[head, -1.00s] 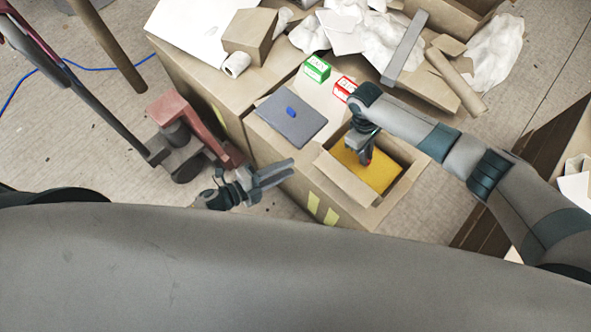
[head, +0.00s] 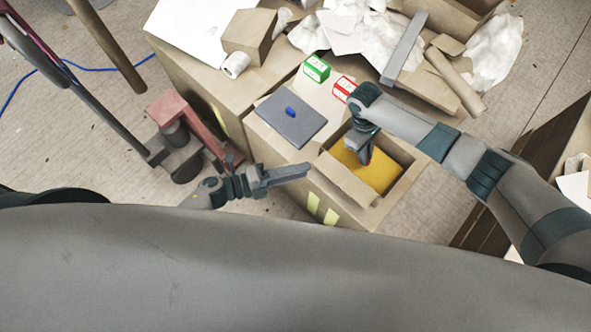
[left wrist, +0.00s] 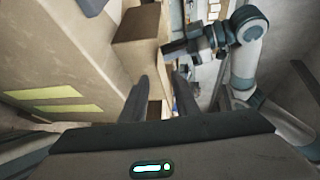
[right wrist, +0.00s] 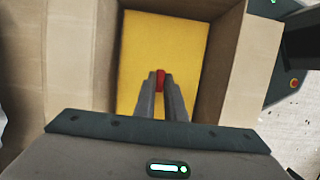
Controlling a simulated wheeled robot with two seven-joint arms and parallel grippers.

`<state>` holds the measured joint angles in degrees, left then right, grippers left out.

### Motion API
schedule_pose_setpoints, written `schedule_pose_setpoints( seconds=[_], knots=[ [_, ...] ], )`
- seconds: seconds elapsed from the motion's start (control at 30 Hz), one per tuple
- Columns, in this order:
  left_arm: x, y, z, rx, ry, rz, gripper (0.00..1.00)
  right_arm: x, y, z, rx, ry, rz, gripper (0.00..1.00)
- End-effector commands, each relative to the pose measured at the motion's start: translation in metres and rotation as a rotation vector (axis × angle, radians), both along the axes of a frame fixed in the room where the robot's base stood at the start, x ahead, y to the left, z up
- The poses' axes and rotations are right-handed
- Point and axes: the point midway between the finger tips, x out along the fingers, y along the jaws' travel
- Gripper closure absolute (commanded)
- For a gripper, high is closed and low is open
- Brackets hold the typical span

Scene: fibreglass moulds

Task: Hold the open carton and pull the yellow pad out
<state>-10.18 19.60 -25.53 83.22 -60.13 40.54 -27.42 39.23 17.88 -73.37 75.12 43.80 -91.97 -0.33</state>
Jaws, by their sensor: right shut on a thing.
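The open carton (head: 345,182) stands at the right of the box top, its flaps spread. The yellow pad (head: 381,177) lies inside it; the pad also fills the carton's opening in the right wrist view (right wrist: 165,35). My right gripper (head: 367,160) reaches down into the carton. Its fingertips are closed on a small red tab (right wrist: 160,78) on the pad. My left gripper (head: 305,172) is left of the carton, near its wall and apart from it. Its fingers stand apart and empty in the left wrist view (left wrist: 161,88).
A grey panel with a blue knob (head: 290,118) lies left of the carton. A green-and-white box (head: 316,68) and a red-and-white box (head: 344,89) stand behind. Crumpled white packing (head: 375,40) and a grey bar (head: 404,47) lie at the back.

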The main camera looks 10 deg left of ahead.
Motion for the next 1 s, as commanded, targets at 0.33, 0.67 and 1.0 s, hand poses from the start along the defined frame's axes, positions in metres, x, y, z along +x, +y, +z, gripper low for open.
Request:
schedule_pose_setpoints(
  seconds=[0.33,0.67,1.0],
  knots=[
    [0.012,-0.022,-0.003,-0.002,0.001,0.001,0.72,0.000,0.000,0.000,0.000,0.000,0.000,1.00],
    [0.024,-0.046,-0.007,-0.001,0.000,0.000,0.72,0.000,0.000,0.000,0.000,0.000,0.000,1.00],
    [0.035,-0.067,-0.011,0.000,0.000,0.001,0.72,0.000,0.000,0.000,0.000,0.000,0.000,1.00]
  ],
)
